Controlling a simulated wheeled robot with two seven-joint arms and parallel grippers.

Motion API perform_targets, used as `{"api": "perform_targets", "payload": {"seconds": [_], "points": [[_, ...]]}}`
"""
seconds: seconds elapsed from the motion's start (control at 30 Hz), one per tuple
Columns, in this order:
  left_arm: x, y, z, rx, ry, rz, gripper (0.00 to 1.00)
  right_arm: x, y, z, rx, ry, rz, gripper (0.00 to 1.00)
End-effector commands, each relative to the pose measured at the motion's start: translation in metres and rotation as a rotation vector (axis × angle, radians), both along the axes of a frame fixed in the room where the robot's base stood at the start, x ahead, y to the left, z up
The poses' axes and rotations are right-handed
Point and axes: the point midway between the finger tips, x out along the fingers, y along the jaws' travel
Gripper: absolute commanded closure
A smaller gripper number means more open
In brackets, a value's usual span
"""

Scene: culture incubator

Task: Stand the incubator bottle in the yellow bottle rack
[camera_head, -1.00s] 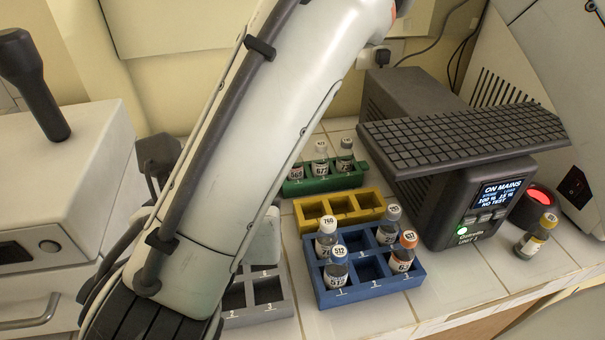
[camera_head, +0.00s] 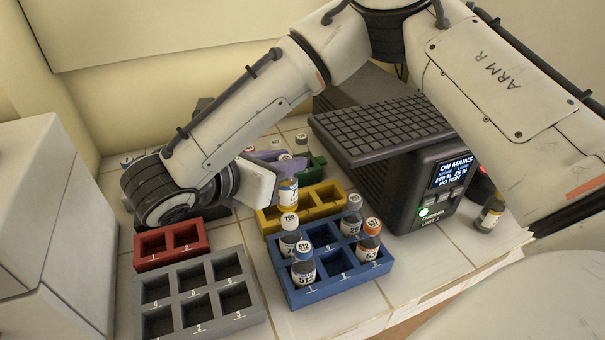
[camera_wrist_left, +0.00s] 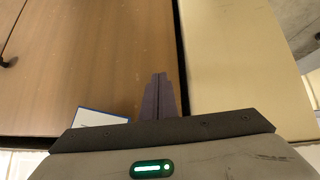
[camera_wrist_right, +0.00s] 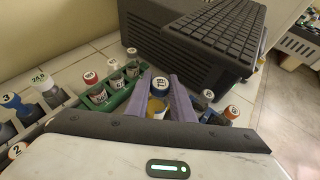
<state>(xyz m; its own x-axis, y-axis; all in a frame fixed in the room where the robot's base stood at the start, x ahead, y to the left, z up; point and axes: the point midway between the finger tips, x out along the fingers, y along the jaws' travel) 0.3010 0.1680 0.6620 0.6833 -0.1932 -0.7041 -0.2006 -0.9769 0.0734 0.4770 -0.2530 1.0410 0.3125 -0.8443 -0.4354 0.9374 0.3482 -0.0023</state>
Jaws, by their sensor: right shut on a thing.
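My right gripper (camera_head: 284,170) comes in from the left over the back racks, its purple fingers shut on a bottle (camera_head: 288,194) with a yellow lower part and a white label. The bottle is about upright at the left end of the yellow bottle rack (camera_head: 330,211); I cannot tell whether its base is inside a compartment. In the right wrist view the bottle (camera_wrist_right: 158,104) shows between the fingers, its blue-rimmed numbered cap facing the camera. The rack's other compartments look empty. My left gripper (camera_wrist_left: 160,97) is empty with its fingers together, over a brown surface, outside the head view.
A blue rack (camera_head: 325,290) with several bottles stands just in front of the yellow one. A green rack (camera_head: 316,166) with bottles is behind. A red rack (camera_head: 172,262) and grey rack (camera_head: 254,312) stand left. A dark box with a ridged top (camera_head: 395,185) is right.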

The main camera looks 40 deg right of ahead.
Motion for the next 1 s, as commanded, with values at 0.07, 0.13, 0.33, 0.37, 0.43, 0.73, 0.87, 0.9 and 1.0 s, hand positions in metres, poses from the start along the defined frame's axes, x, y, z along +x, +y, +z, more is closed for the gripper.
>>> {"api": "perform_targets", "payload": {"seconds": [0.07,0.13,0.33,0.37,0.43,0.73,0.87,0.9,1.0], "points": [[0.001,0.0,0.001,0.0,-0.001,0.0,1.0,0.006,-0.019,0.0,0.003,0.0,-0.005,1.0],[0.0,0.0,0.001,0.0,-0.001,0.0,1.0,0.011,-0.033,-0.001,0.003,0.001,-0.005,1.0],[-0.001,0.0,-0.002,0.001,0.003,0.0,1.0,0.019,-0.053,-0.016,-0.001,0.005,0.003,1.0],[-0.002,0.0,-0.002,0.001,0.004,0.0,1.0,0.019,-0.053,-0.02,-0.001,0.005,0.003,1.0],[-0.003,0.0,-0.004,0.001,0.007,0.0,1.0,0.02,-0.052,-0.027,-0.001,0.003,0.004,1.0],[-0.007,0.001,-0.008,0.002,0.016,0.0,1.0,0.02,-0.052,-0.052,-0.001,0.002,0.003,1.0],[-0.007,0.001,-0.008,0.002,0.016,0.0,1.0,0.02,-0.052,-0.068,-0.001,0.001,0.003,1.0],[-0.007,0.001,-0.008,0.002,0.017,0.0,1.0,0.02,-0.052,-0.07,-0.001,0.001,0.003,1.0],[-0.007,0.001,-0.008,0.002,0.017,0.0,1.0,0.02,-0.052,-0.07,0.0,-0.002,0.003,1.0]]}}
